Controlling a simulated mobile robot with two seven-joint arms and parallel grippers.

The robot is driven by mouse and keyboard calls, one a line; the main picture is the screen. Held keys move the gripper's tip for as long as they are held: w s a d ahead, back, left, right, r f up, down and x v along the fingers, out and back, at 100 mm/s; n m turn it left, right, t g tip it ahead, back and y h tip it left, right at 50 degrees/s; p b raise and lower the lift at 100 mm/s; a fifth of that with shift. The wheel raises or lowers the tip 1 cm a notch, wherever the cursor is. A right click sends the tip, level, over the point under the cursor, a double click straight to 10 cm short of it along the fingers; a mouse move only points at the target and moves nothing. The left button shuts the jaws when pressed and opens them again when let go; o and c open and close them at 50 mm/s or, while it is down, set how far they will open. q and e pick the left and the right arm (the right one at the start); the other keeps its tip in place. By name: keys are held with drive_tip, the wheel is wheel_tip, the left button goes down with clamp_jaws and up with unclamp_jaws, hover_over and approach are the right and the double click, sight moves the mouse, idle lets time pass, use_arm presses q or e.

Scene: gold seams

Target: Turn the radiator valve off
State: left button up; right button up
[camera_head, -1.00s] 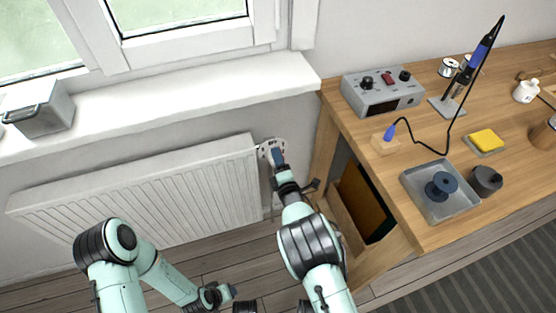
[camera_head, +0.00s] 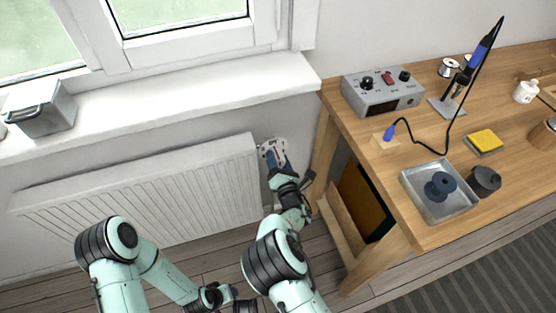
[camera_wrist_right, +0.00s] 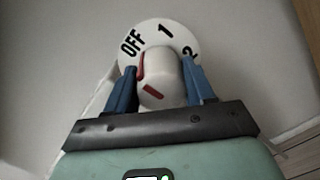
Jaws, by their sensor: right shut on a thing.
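The radiator valve is at the right end of the white radiator (camera_head: 140,190); its pale dial plate (camera_head: 268,147) shows past my right gripper (camera_head: 275,158). In the right wrist view the round dial (camera_wrist_right: 178,30) is marked OFF, 1 and 2. My right gripper (camera_wrist_right: 163,88) has its blue fingers on either side of the white valve knob (camera_wrist_right: 165,70) and is shut on it. A red mark on the knob's left side is just below the word OFF. A second red bar is on the knob's front. My left gripper (camera_head: 232,291) is low, away from the valve; its jaw opening is unclear.
The windowsill (camera_head: 190,95) juts out above the radiator, with a grey metal box (camera_head: 45,110) on it. A wooden workbench (camera_head: 420,140) stands close on the right, with a soldering station (camera_head: 382,92) and metal tray (camera_head: 455,207). An open compartment (camera_head: 365,200) is under it.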

drive_tip(key=shift+r, duration=0.1)
idle(0.4)
drive_tip(key=o, duration=1)
drive_tip(key=shift+s, duration=0.1)
use_arm(q)
drive_tip(key=shift+g+h, duration=0.4)
drive_tip(key=shift+g, duration=0.2)
drive_tip(key=s+r+p, duration=0.1)
drive_tip(key=s+d+r, duration=0.1)
drive_tip(key=s+d+r+p, duration=0.1)
drive_tip(key=s, duration=0.1)
drive_tip(key=shift+s+p, duration=0.1)
drive_tip(key=shift+p, duration=0.25)
use_arm(e)
drive_tip(key=v, duration=1.3)
drive_tip(key=shift+s+d, duration=0.1)
